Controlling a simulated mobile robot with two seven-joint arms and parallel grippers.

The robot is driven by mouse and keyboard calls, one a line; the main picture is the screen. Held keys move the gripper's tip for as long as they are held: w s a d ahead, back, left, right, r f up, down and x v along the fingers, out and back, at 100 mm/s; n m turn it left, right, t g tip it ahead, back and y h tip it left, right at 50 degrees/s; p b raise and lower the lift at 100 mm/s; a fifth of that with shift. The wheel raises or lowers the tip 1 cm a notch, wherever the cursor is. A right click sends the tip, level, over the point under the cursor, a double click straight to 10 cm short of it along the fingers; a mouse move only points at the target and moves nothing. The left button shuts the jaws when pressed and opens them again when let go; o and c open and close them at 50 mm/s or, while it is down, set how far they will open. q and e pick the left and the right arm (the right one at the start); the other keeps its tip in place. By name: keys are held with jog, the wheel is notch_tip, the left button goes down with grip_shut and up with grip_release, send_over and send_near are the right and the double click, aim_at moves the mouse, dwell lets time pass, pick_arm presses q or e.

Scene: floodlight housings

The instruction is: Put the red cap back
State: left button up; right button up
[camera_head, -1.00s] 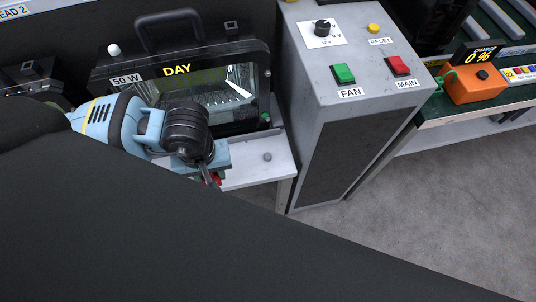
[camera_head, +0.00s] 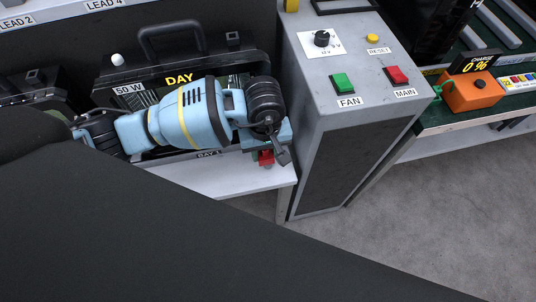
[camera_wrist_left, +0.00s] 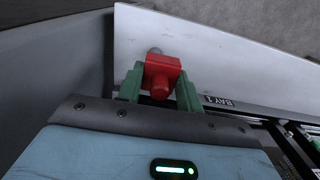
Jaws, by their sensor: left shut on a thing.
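My left gripper (camera_head: 267,150) is shut on the red cap (camera_head: 266,158), over the right end of the white shelf. In the left wrist view the red cap (camera_wrist_left: 160,74) sits between the two green fingers of the gripper (camera_wrist_left: 160,88). I cannot tell whether cap and stub touch. The floodlight housing marked DAY and 50 W (camera_head: 112,77) stands behind my arm, its front largely hidden. My right gripper is not in view.
The white shelf (camera_head: 215,182) carries a BAY 1 label. The grey control box (camera_head: 345,52) with FAN and MAIN buttons stands close to the right of my gripper. An orange charge unit (camera_head: 473,91) is on the green bench farther right.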

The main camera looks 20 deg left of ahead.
aim_at(268, 157)
pick_arm(q)
jog(key=shift+w+d, duration=0.2)
jog(key=shift+w, duration=0.05)
jog(key=shift+w+f, duration=0.1)
jog(key=shift+f, duration=1.65)
jog(key=shift+f, duration=0.15)
jog(key=shift+f+b, duration=0.3)
jog(key=shift+b, duration=0.1)
jog(key=shift+f, duration=0.2)
jog(key=o, duration=1)
jog(key=shift+o, duration=0.2)
jog(key=shift+r, duration=0.15)
